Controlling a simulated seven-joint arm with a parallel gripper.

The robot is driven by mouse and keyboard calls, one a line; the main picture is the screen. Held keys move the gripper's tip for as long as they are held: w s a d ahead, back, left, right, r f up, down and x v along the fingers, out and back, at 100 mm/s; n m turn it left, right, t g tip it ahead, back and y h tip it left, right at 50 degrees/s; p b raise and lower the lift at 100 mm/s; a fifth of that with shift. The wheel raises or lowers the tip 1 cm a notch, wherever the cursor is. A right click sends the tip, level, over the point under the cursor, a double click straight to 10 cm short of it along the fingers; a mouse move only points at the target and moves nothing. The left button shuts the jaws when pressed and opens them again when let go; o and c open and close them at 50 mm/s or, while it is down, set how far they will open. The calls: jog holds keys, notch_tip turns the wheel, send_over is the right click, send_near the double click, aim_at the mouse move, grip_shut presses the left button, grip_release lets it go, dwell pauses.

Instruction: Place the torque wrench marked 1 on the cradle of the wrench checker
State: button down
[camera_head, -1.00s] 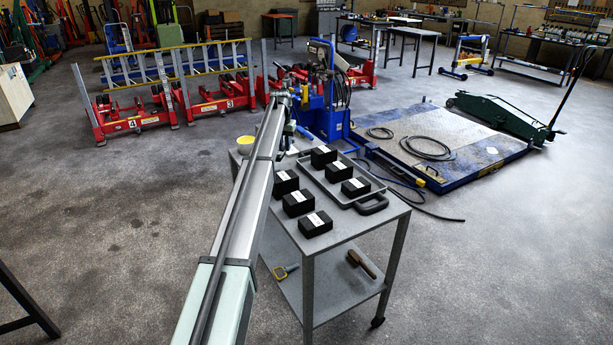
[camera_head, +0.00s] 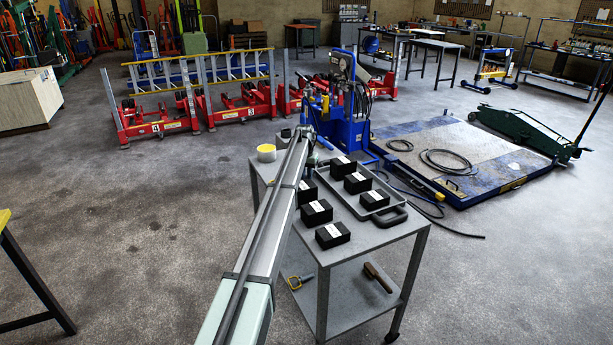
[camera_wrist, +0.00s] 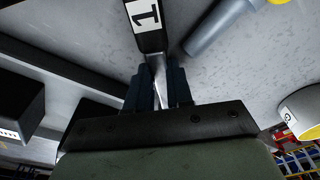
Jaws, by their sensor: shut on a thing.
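In the wrist view, my gripper (camera_wrist: 166,88) has its dark fingers closed on the bare metal shaft of the torque wrench marked 1 (camera_wrist: 149,38). The wrench's black part carries a white label with a 1 and reaches out past the fingertips to the top edge of the picture. Its far end is out of view. In the head view, my arm hides most of the gripper and the wrench, over the far left part of the grey trolley. I cannot make out the cradle of the wrench checker in either view.
The trolley top (camera_head: 372,239) carries a tray (camera_head: 365,209) and several black boxes with white labels, such as one at the front (camera_head: 332,235). A yellow-topped pot (camera_head: 266,153) stands at its far left. A grey rod (camera_wrist: 215,32) lies beside the wrench in the wrist view.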

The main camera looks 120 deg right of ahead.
jog(key=shift+f, duration=0.2)
jog(key=c, duration=1)
grip_release()
jog(key=r, duration=0.8)
jog(key=w+a+r, duration=0.1)
jog(key=r, duration=0.3)
jog(key=shift+r, duration=0.1)
